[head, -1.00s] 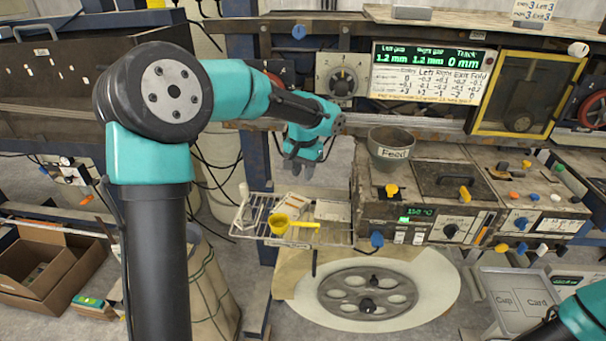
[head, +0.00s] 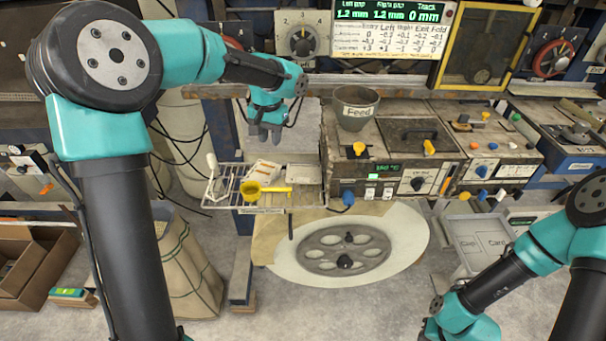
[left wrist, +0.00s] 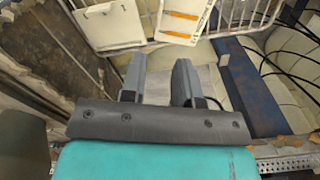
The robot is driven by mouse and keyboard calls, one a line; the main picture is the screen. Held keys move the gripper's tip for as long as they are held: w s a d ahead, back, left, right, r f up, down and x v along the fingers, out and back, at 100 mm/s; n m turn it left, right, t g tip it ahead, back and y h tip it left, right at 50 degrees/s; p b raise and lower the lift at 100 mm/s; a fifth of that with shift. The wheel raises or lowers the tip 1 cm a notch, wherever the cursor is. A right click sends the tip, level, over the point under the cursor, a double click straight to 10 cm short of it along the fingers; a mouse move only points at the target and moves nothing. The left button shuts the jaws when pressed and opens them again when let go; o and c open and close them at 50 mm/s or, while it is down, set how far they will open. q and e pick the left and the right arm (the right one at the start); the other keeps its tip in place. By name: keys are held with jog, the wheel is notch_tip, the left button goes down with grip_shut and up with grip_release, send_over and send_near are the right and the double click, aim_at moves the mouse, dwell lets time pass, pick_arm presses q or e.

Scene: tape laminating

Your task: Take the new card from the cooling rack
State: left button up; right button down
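The wire cooling rack (head: 222,199) sticks out left of the machine bench, with a small label on its front edge. A pale card with orange marks (head: 264,168) lies at the rack's back; it also shows at the top of the left wrist view (left wrist: 184,16). A plain whitish plate (head: 303,174) is beside it. My left gripper (head: 264,132) hangs above and behind the rack, pointing down. In the left wrist view its two fingers (left wrist: 159,78) are apart with nothing between them. My right gripper (head: 455,328) is at the bottom edge, partly cut off.
A yellow scoop (head: 262,190) lies on the rack's front, with a white-handled tool (head: 212,165) at its left. The Feed bowl (head: 356,108) stands on the bench to the right. A round holed plate (head: 345,250) is below. A grey Cup and Card tray (head: 482,242) is at right.

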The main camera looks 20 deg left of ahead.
pick_arm(q)
jog(key=shift+o, duration=0.6)
jog(key=w+d+r+m+y, duration=0.1)
jog(key=d+r+m, duration=0.4)
jog(key=d+m, duration=0.7)
jog(key=shift+m+g+y, duration=0.3)
jog(key=shift+m+y, duration=0.1)
jog(key=shift+m, duration=0.7)
jog(key=shift+w+f, duration=0.1)
jog(key=f, duration=0.4)
jog(key=a+f, duration=0.1)
jog(key=f, duration=0.7)
jog(key=shift+s+a, duration=0.25)
jog(key=shift+a, duration=0.05)
